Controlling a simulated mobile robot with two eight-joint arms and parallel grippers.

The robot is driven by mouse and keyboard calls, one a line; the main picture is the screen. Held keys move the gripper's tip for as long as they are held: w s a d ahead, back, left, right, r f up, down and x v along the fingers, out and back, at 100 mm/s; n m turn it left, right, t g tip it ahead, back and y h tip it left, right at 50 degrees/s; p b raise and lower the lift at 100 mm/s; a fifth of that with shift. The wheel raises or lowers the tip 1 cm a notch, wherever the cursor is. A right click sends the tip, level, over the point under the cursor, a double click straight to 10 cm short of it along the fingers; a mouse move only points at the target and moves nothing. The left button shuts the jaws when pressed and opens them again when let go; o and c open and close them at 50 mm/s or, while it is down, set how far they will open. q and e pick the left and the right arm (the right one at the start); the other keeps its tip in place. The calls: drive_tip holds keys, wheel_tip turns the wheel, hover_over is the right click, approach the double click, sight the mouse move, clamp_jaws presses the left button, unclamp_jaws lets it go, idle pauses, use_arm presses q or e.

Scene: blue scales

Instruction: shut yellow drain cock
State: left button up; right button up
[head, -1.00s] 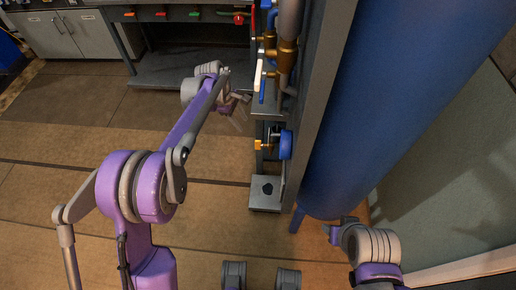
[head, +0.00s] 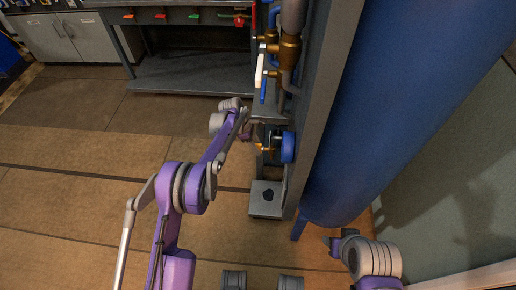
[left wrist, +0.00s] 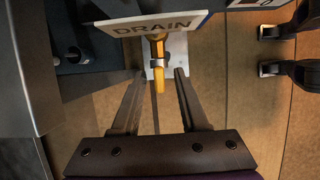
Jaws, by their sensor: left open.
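The yellow drain cock (head: 263,148) sits low on the near side of the grey stand, left of a round blue part. In the left wrist view, its yellow lever (left wrist: 160,78) points down the picture from under a white DRAIN sign (left wrist: 150,25). My left gripper (left wrist: 160,76) is open, with one finger on each side of the lever and gaps visible on both sides. In the head view, the left gripper (head: 256,140) is close beside the cock and partly hard to make out. My right gripper (head: 331,242) is at the lower right, away from the cock; its jaws are unclear.
The big blue tank (head: 375,120) and the grey upright (head: 322,100) stand just right of the cock. Brass valves and pipes (head: 288,50) are above it. A small grey base plate (head: 265,205) is below. Open floor lies to the left.

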use_arm(q)
drive_tip(key=shift+d+f, duration=0.25)
drive_tip(key=shift+f, duration=0.4)
clamp_jaws()
